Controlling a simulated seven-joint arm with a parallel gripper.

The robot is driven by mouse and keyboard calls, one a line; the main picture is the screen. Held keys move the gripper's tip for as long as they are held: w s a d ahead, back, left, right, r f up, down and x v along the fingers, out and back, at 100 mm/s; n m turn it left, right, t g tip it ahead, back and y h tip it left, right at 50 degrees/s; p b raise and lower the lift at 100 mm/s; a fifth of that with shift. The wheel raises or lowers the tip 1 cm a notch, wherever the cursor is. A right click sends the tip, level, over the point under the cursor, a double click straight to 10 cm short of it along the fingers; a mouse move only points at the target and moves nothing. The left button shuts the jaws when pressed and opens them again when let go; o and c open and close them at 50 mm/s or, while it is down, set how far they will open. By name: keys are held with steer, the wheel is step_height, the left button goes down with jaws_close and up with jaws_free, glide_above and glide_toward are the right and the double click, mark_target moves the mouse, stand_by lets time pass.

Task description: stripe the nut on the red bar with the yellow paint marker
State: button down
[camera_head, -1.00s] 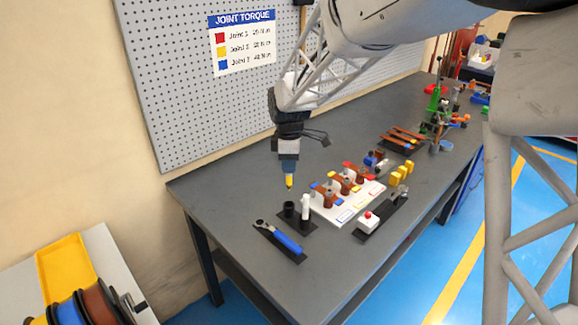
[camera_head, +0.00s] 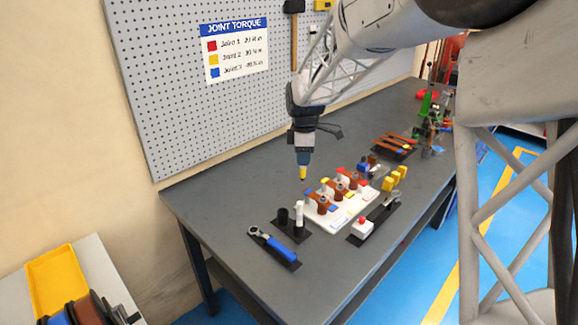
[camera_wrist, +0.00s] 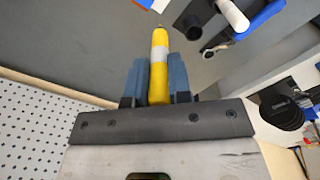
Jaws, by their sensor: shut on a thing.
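My gripper (camera_head: 303,165) is shut on the yellow paint marker (camera_head: 303,174), which hangs tip down above the bench. In the wrist view the marker (camera_wrist: 159,65), yellow with a pale band, sits between the two blue fingers. The white joint board (camera_head: 345,212) stands below and to the right of the marker, apart from it. It carries brown bars with blue, yellow and red marks in a row. The red-marked bar (camera_head: 363,171) is at the far end. Its nut is too small to make out.
A black holder (camera_head: 283,215) with a white-capped marker (camera_head: 299,212) stands left of the board. A blue-handled wrench (camera_head: 279,249) lies in front of it. The bench behind the gripper is clear.

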steer(key=w+d+r, duration=0.1)
steer(key=w+d, duration=0.4)
steer(key=d, duration=0.5)
steer(key=w+d+r, duration=0.1)
steer(key=w+d, duration=0.5)
steer(key=d, duration=0.4)
steer(key=shift+f, duration=0.1)
steer(key=shift+f, duration=2.45)
steer(key=shift+f, duration=0.35)
steer(key=shift+s+a, duration=0.4)
steer(key=shift+a, duration=0.05)
stand_by(2.6)
